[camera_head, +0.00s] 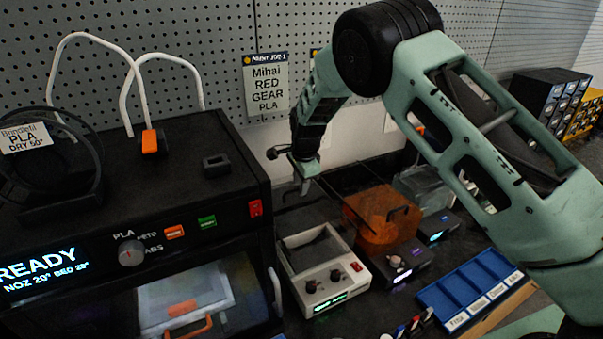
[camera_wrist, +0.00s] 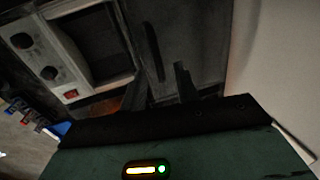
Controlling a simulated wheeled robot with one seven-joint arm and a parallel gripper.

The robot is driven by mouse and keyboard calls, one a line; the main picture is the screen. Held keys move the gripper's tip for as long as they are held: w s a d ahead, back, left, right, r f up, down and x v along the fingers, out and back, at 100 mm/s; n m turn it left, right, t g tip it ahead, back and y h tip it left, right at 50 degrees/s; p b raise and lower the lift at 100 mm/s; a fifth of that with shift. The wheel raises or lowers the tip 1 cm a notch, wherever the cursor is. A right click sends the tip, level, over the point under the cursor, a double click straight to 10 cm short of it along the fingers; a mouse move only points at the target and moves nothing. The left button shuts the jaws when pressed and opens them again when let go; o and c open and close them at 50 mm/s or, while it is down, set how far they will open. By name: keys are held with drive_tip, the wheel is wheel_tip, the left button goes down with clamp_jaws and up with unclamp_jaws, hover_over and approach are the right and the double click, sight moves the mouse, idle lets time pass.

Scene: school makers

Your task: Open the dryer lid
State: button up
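The white dryer (camera_head: 318,288), with two dark knobs and a green display, stands on the bench right of the printer. Its open-topped chamber shows in both views; the wrist view has the dryer (camera_wrist: 50,48) at upper left. A dark, see-through lid (camera_head: 296,217) appears raised behind the chamber; in the wrist view the lid (camera_wrist: 190,35) is a dark panel with a bar handle (camera_wrist: 153,52). My gripper (camera_head: 306,184) is at the lid, above the dryer's back. In the wrist view its fingers (camera_wrist: 160,88) are apart, near the handle, with nothing visibly between them. Contact is unclear.
An orange-lidded box (camera_head: 385,222) and a clear-lidded box (camera_head: 422,188) stand right of the dryer. A black printer (camera_head: 130,215) is close on the left. A blue sorting tray (camera_head: 468,288) lies at front right. A pegboard wall (camera_head: 210,70) closes the back.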

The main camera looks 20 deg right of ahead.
drive_tip(key=s+r+b, duration=0.3)
drive_tip(key=r+b, duration=0.1)
drive_tip(key=r, duration=1.3)
drive_tip(key=shift+s+d, duration=0.15)
drive_tip(key=shift+d, duration=0.15)
drive_tip(key=s+d+f+n, duration=0.2)
drive_tip(key=s+d+n, duration=0.25)
drive_tip(key=s, duration=0.55)
drive_tip(key=s+d+f+n, duration=0.2)
drive_tip(key=s+d+n, duration=0.3)
drive_tip(key=s, duration=0.4)
drive_tip(key=s+d+f+n, duration=0.3)
drive_tip(key=s+n, duration=0.4)
drive_tip(key=s, duration=0.3)
drive_tip(key=s+a+r+n+g, duration=0.1)
drive_tip(key=s+a+n, duration=0.2)
drive_tip(key=s+a, duration=0.3)
drive_tip(key=s+a+r+n+g, duration=0.1)
drive_tip(key=s+a+n, duration=0.3)
drive_tip(key=s+a, duration=0.3)
drive_tip(key=a, duration=0.4)
drive_tip(key=shift+a+r, duration=0.15)
drive_tip(key=shift+a, duration=0.25)
